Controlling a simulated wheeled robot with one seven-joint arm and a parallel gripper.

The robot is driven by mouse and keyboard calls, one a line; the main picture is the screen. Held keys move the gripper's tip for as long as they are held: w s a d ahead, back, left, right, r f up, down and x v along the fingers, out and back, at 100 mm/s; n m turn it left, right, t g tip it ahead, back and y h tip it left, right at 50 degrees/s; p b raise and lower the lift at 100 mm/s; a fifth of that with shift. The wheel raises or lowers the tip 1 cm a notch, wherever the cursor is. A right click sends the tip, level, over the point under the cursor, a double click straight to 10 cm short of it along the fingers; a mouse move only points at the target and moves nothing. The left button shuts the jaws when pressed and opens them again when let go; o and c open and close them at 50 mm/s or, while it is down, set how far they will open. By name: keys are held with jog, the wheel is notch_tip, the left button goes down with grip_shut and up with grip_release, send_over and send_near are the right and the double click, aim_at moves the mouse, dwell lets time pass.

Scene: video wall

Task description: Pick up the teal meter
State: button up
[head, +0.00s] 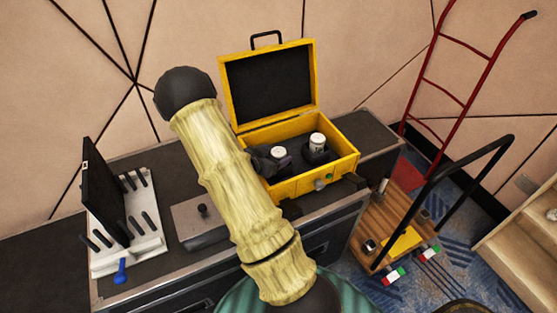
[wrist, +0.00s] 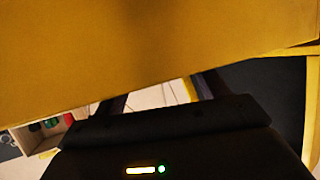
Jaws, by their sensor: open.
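I cannot make out a teal meter for sure in either view. An open yellow case (head: 345,163) stands on the dark bench, its lid raised at the back. Dark objects with white round tops (head: 317,140) sit inside it; a second white top (head: 278,152) is partly beside my arm. A small grey-green round piece (head: 319,184) shows at the case's front. In the wrist view my gripper (wrist: 160,97) is open, with its dark fingers apart and nothing visible between them. A broad yellow surface (wrist: 130,50) fills the upper part, very close, hiding what lies beyond.
A white rack (head: 140,237) with dark pegs and an upright black panel stands on the bench's left. A grey box with a knob (head: 200,222) is beside my arm. A wooden cart (head: 385,235), a red hand truck (head: 440,80) and wooden steps (head: 515,230) stand right.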

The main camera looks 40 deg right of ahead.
jog(key=x, duration=0.2)
jog(key=shift+w+d+f, duration=0.1)
jog(key=shift+d, duration=0.2)
jog(key=shift+c, duration=0.3)
jog(key=c, duration=1.1)
